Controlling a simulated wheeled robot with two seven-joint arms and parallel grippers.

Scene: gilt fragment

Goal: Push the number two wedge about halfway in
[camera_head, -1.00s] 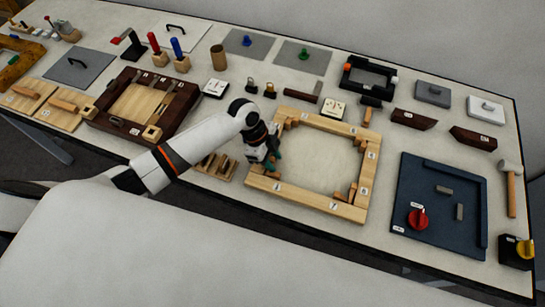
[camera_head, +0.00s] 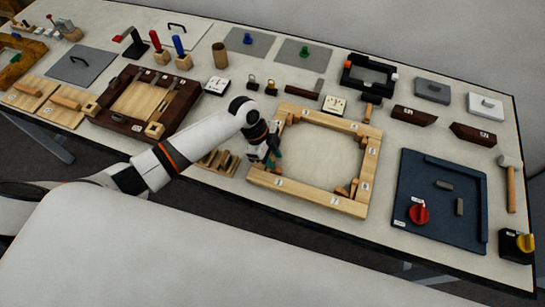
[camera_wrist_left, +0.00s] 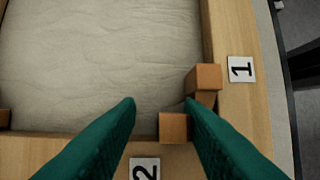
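A light wooden frame (camera_head: 310,200) lies on the table with small wedges at its corners. In the left wrist view, the frame corner carries labels "2" (camera_wrist_left: 145,169) and "1" (camera_wrist_left: 241,69). One brown wedge (camera_wrist_left: 173,127) lies at the inner edge of the side marked 2, between my fingers and close to the right fingertip. A second wedge (camera_wrist_left: 203,77) lies against the side marked 1, beside the right fingertip. My left gripper (camera_head: 272,160) is over the frame's left side. Its green fingers (camera_wrist_left: 159,102) are apart; contact with the wedge cannot be told. My right gripper is out of view.
A dark-framed tray (camera_head: 112,120) stands left of the frame. A blue tray (camera_head: 410,190) with a red knob stands right, near a hammer (camera_head: 511,185). Wooden pieces (camera_head: 217,162) lie beside my left arm. The frame's middle is clear.

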